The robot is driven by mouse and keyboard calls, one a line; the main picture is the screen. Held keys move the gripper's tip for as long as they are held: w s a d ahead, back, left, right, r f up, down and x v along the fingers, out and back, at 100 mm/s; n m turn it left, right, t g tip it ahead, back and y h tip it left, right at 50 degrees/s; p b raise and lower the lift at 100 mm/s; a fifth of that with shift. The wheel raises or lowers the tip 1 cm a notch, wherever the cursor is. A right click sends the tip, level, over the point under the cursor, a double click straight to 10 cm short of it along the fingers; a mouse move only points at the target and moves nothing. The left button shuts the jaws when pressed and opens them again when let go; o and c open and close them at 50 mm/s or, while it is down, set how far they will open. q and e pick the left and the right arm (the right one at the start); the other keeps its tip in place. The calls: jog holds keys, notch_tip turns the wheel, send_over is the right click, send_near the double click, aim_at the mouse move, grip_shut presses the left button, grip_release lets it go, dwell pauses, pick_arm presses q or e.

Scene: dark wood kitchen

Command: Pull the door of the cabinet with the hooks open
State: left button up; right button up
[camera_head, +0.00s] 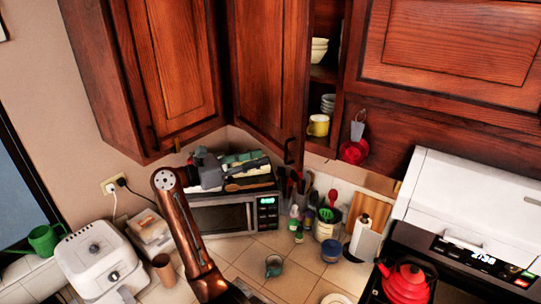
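The middle wall cabinet (325,75) has a tall dark wood door (268,70) standing open, with a dark handle (289,151) low near its right edge. Right of the door, part of the interior shows bowls and a yellow mug. A grey item and a red item (354,151) hang beside the opening; the hooks themselves are hard to make out. My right gripper (209,171) appears as a grey shape above the microwave, left of the door handle and apart from it. Its fingers are too unclear to judge. My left gripper is out of view.
A closed cabinet (168,70) is at left. Below are a microwave (225,215) with items on top, a utensil pot (327,222), a cup (273,266), a red kettle (407,281) and a white appliance (95,262). Some counter between them is clear.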

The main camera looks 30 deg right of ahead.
jog(key=a, duration=0.7)
jog(key=shift+w, duration=0.25)
